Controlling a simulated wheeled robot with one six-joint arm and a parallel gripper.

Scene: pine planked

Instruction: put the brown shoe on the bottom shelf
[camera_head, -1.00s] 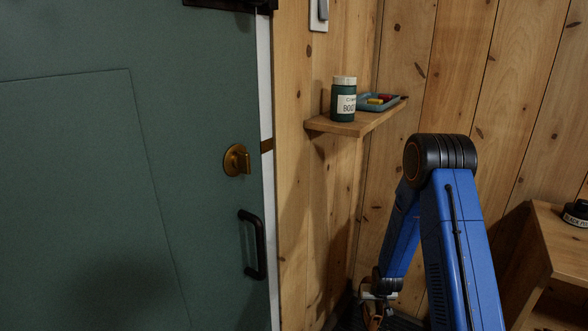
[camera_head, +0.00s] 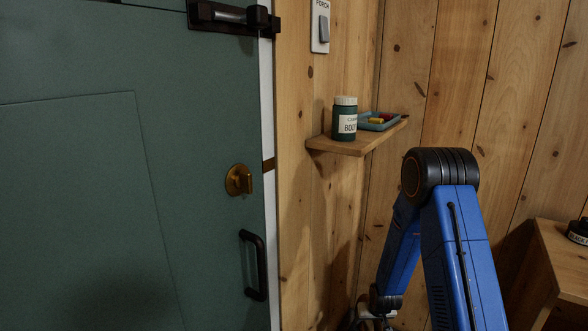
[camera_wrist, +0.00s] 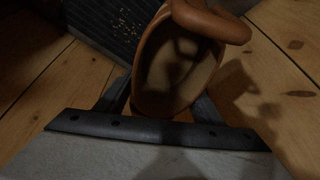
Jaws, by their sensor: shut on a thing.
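The brown shoe (camera_wrist: 146,68) shows in the wrist view, its rounded rim and dark opening facing the camera. My gripper (camera_wrist: 160,103) is shut on it, one finger on each side. In the head view the gripper is at the bottom edge below my blue arm, mostly cut off, and the shoe cannot be made out clearly there. A wooden shelf unit (camera_head: 560,262) stands at the right edge of the head view. Its bottom shelf is not in view.
A black tin (camera_head: 578,232) stands on the unit's top. A small wall shelf (camera_head: 345,147) holds a green jar (camera_head: 344,120) and a blue tray (camera_head: 385,121). A green door (camera_head: 90,190) fills the left. A dark ribbed mat (camera_wrist: 100,25) lies on the plank floor (camera_wrist: 65,75).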

